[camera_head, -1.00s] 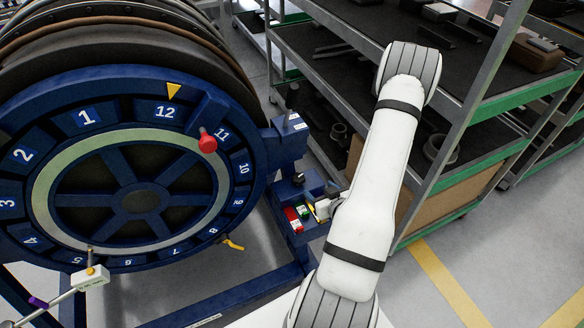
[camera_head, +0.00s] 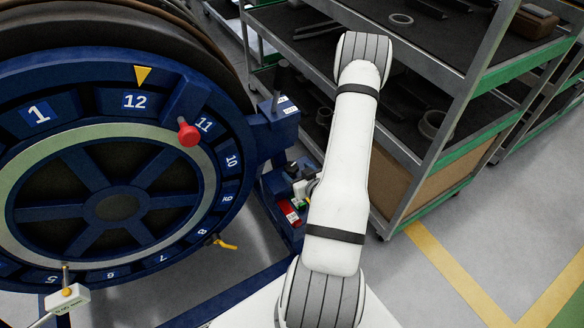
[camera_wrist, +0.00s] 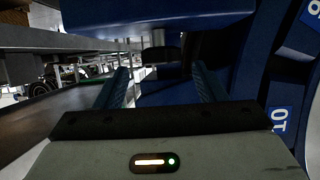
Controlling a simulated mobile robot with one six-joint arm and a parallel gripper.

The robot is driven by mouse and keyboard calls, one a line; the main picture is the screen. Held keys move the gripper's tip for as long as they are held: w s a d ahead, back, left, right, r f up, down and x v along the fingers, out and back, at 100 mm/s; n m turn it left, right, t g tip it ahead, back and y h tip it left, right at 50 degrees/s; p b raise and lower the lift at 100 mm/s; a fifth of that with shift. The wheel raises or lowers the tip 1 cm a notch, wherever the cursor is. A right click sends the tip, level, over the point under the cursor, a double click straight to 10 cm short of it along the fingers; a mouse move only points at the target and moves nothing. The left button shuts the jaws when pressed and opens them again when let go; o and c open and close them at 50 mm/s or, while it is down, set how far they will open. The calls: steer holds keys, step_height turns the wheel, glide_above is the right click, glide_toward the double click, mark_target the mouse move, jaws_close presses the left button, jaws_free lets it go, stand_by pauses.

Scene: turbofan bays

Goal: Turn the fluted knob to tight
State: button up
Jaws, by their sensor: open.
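My gripper (camera_wrist: 162,78) is open in the wrist view, its two dark fingers apart with nothing clearly between them. Ahead of the fingers is a blue housing (camera_wrist: 155,12) with a short grey post (camera_wrist: 158,38) below it. I cannot tell whether this belongs to the fluted knob, and no fluting shows. In the head view my gripper is mostly hidden behind my white arm, beside the blue bracket right of the numbered wheel (camera_head: 118,118). A dark upright piece (camera_head: 278,88) stands on that bracket; its surface is too small to read. A smooth red ball knob (camera_head: 188,133) sits near number 11.
A small tray with a red item (camera_head: 289,212) is left of my arm. A grey shelf cart with green edges (camera_head: 440,185) stands close on the right. A yellow tag (camera_head: 226,244) hangs under the wheel. Open floor lies at lower right.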

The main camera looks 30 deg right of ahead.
mark_target(292, 168)
steer(key=shift+x, duration=1.75)
steer(key=c, duration=1)
